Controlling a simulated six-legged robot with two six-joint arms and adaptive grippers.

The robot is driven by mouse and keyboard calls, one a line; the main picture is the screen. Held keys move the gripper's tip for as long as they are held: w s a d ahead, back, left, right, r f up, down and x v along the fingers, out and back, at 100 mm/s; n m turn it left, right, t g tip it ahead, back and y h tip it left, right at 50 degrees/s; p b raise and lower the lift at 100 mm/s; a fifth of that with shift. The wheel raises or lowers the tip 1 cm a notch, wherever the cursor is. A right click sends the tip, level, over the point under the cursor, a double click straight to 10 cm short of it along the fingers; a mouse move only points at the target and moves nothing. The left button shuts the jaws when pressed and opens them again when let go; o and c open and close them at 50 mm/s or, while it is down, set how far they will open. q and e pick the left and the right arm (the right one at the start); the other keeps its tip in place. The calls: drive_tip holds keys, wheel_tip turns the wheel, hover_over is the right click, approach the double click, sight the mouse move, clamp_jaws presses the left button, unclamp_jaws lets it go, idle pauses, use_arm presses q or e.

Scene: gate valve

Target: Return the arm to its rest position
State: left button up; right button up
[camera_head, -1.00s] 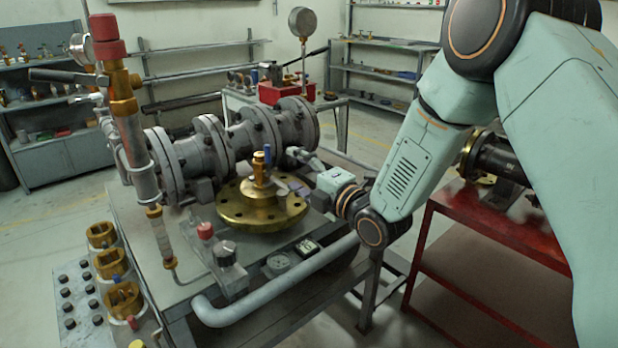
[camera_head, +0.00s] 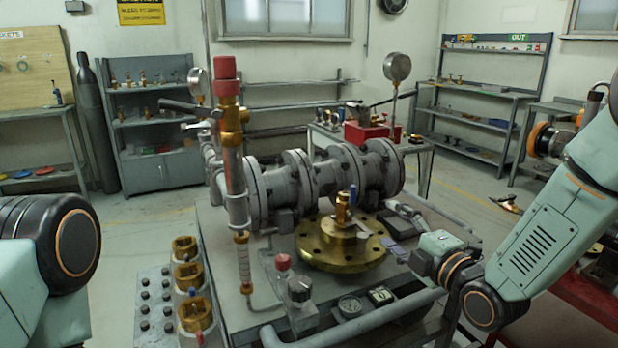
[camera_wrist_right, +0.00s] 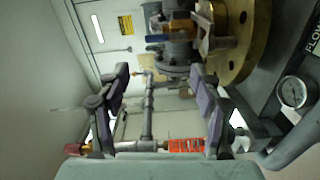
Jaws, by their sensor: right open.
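My right arm comes in from the right in the head view. Its gripper (camera_head: 391,231) is open and empty, close to the right side of the brass flange (camera_head: 312,250) on the bench. An upright brass stem with a blue tip (camera_head: 342,207) stands at the flange's middle. In the right wrist view the gripper's two fingers (camera_wrist_right: 161,82) are spread apart with nothing held between them. The flange (camera_wrist_right: 243,35) shows there at upper right, beyond the right finger. Of my left arm only a dark joint and a pale link show at the left edge; its gripper is out of view.
Grey flanged pipework (camera_head: 325,178) runs behind the flange. A tall pipe with a red cap (camera_head: 227,78) rises to its left. Gauges (camera_head: 350,307) and a grey pipe rail (camera_head: 385,318) lie along the front. A red table (camera_head: 570,305) stands at right, behind my arm.

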drive_tip(key=s+d+f+m+g+h, duration=0.15)
drive_tip(key=s+f+m+g, duration=0.25)
drive_tip(key=s+f+m, duration=0.45)
drive_tip(key=s+f+m+g+h, duration=0.3)
drive_tip(key=s+f+m+g, duration=0.25)
drive_tip(key=f+m, duration=0.55)
drive_tip(key=s+f+m+g, duration=0.1)
drive_tip(key=s+f+g, duration=0.2)
drive_tip(key=s, duration=1)
drive_tip(key=s+f+g+h, duration=0.1)
drive_tip(key=s+f+g, duration=0.3)
drive_tip(key=s+f, duration=0.6)
drive_tip(key=s, duration=0.4)
drive_tip(key=shift+s+f+m, duration=0.15)
drive_tip(key=shift+s+m, duration=0.1)
drive_tip(key=shift+m, duration=0.1)
drive_tip(key=shift+a+h, duration=0.1)
drive_tip(key=shift+h, duration=0.15)
